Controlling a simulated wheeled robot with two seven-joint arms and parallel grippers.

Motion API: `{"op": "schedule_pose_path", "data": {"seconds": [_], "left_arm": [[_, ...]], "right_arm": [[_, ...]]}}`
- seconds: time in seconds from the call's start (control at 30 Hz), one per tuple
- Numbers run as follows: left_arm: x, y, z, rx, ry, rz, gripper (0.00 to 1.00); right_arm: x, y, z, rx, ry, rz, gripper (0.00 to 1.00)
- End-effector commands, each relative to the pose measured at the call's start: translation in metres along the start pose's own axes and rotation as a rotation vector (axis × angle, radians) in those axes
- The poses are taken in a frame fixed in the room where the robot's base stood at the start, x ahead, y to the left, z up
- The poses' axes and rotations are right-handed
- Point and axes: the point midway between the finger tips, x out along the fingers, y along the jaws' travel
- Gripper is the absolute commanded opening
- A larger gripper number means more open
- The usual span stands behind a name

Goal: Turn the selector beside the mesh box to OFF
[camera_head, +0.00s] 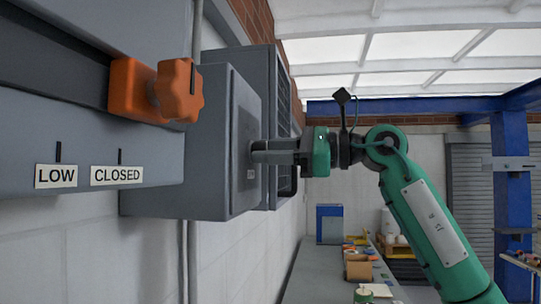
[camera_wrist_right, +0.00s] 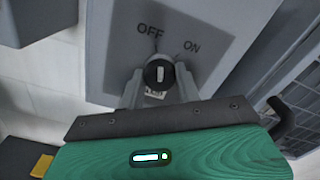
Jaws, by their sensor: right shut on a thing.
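The selector (camera_wrist_right: 159,74) is a round black knob with a white mark on a grey panel (camera_wrist_right: 215,27), between my right fingers in the right wrist view. OFF is printed above it to the left and ON above it to the right. The white mark stands nearly upright, close to the OFF tick. My right gripper (camera_head: 258,151) is shut on the knob; in the head view it hides the knob on the grey box (camera_head: 223,185). The mesh box (camera_head: 284,95) with slats stands just beyond this box. My left gripper is not in view.
An orange knob (camera_head: 178,91) sticks out from a nearer grey panel (camera_head: 75,120) at left, above LOW and CLOSED labels. A dark handle (camera_wrist_right: 281,118) sits on the mesh box. A bench (camera_head: 312,275) with small items runs along the wall below.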

Motion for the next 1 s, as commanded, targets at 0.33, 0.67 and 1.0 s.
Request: {"op": "schedule_pose_path", "data": {"seconds": [0.33,0.67,1.0], "left_arm": [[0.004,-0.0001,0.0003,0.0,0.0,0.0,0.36],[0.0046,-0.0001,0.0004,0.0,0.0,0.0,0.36],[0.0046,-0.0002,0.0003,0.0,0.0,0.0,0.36]], "right_arm": [[-0.0008,-0.0005,0.0011,-0.185,-0.002,-0.003,0.11],[-0.0006,-0.0003,0.0013,-0.237,-0.002,-0.002,0.11],[-0.0005,-0.0002,0.0014,-0.239,-0.002,-0.002,0.36]]}}
